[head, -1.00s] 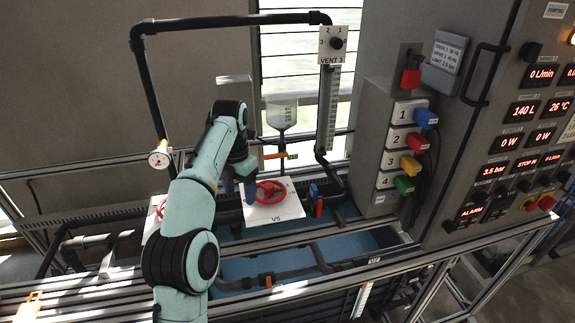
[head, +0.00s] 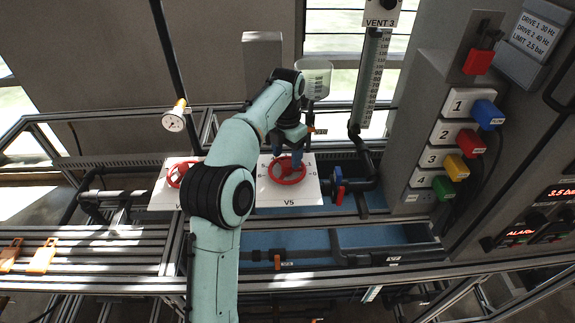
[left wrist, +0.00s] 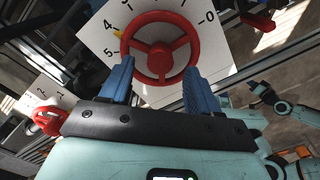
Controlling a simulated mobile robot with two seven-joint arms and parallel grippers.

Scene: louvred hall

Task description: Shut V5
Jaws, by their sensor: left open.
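The V5 handwheel (head: 287,171) is red, on a white plate (head: 303,194) marked V5. My left gripper (head: 290,157) is over it, its fingers pointing down at the wheel. In the left wrist view the wheel (left wrist: 160,47) lies beyond and between the two blue fingertips of my left gripper (left wrist: 158,78), which are apart. I cannot tell whether they touch the rim. A yellow mark (left wrist: 118,33) shows beside the wheel near the 4 and 5 of the scale; the 0 is on the opposite side. Teal arm parts show at the right there; the right gripper's state is unclear.
A second red handwheel (head: 180,174) is on a plate left of V5, partly behind my arm. A blue-and-red valve handle (head: 338,184) stands close right of the V5 plate. A gauge (head: 173,122), a vertical scale tube (head: 369,80) and numbered coloured plugs (head: 457,166) surround it.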

